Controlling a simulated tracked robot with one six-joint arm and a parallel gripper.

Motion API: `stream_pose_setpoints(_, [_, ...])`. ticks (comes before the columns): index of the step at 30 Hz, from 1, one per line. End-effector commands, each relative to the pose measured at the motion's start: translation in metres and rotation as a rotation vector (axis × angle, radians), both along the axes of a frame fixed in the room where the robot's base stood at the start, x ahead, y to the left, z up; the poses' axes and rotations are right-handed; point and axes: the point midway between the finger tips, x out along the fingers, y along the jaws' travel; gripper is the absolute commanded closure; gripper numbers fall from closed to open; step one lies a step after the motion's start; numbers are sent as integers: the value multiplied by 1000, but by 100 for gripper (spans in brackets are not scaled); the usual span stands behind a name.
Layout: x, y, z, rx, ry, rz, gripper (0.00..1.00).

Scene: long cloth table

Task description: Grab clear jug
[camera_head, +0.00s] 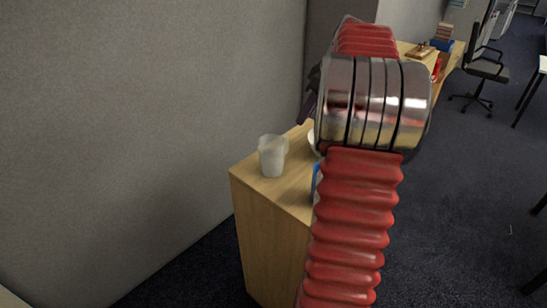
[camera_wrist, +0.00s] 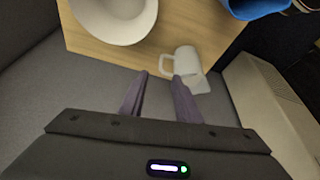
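The clear jug (camera_head: 272,157) is a whitish, see-through vessel standing upright near the left end of a wooden cabinet top in the head view. In the wrist view the jug (camera_wrist: 187,62) shows as pale, with its handle toward the left, just beyond the fingertips. My gripper (camera_wrist: 160,76) is open, its two dark purplish fingers apart with nothing held between them. The right fingertip overlaps the jug's lower edge in the picture; I cannot tell whether they touch. In the head view my gripper is mostly hidden behind my red arm.
A white bowl (camera_wrist: 115,22) sits near the jug on the wooden cabinet top (camera_wrist: 92,48). A blue object (camera_wrist: 250,8) lies at the upper right of the wrist view. A grey partition wall (camera_head: 150,110) stands close behind the cabinet. An office chair (camera_head: 485,70) is farther right.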

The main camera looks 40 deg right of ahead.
Motion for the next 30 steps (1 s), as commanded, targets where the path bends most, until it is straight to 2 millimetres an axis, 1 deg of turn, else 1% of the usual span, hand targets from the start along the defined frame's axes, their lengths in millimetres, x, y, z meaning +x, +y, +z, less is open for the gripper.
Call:
stream_pose_setpoints(11, [1,0,-3,1,0,0,70])
stream_pose_setpoints(14, [4,1,-11,2,1,0,70])
stream_pose_setpoints(17, [9,3,-24,2,1,1,70])
stream_pose_setpoints(25, [24,8,-62,2,2,0,70])
stream_pose_setpoints(30, [30,9,-78,0,1,-1,70])
